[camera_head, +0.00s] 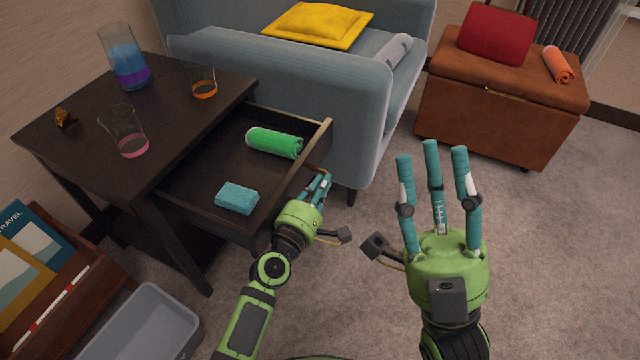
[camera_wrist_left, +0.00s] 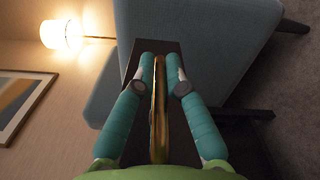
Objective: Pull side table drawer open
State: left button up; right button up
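The dark side table (camera_head: 170,125) stands at left with its drawer (camera_head: 212,172) pulled well out. A rolled green towel (camera_head: 274,142) and a teal block (camera_head: 237,198) lie in the drawer. My left gripper (camera_head: 319,187) is at the outside of the drawer front. In the left wrist view, its fingers (camera_wrist_left: 160,75) are closed in on both sides of the brass drawer handle (camera_wrist_left: 158,125), which runs between them. My right gripper (camera_head: 436,180) is open and empty over the carpet, right of the drawer.
Glassware stands on the table: a blue-purple jug (camera_head: 124,60), an orange-bottomed glass (camera_head: 202,80) and a pink-bottomed glass (camera_head: 124,133). A grey-blue armchair (camera_head: 340,125) is close behind the drawer. A grey bin (camera_head: 145,325) is at lower left. Carpet at right is clear.

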pick_arm(q)
jog(key=shift+o, duration=0.8)
jog(key=shift+s+a, duration=0.1)
jog(key=shift+s, duration=0.05)
jog(key=v, duration=1.1)
jog(key=shift+s, duration=0.35)
jog(key=shift+a, duration=0.1)
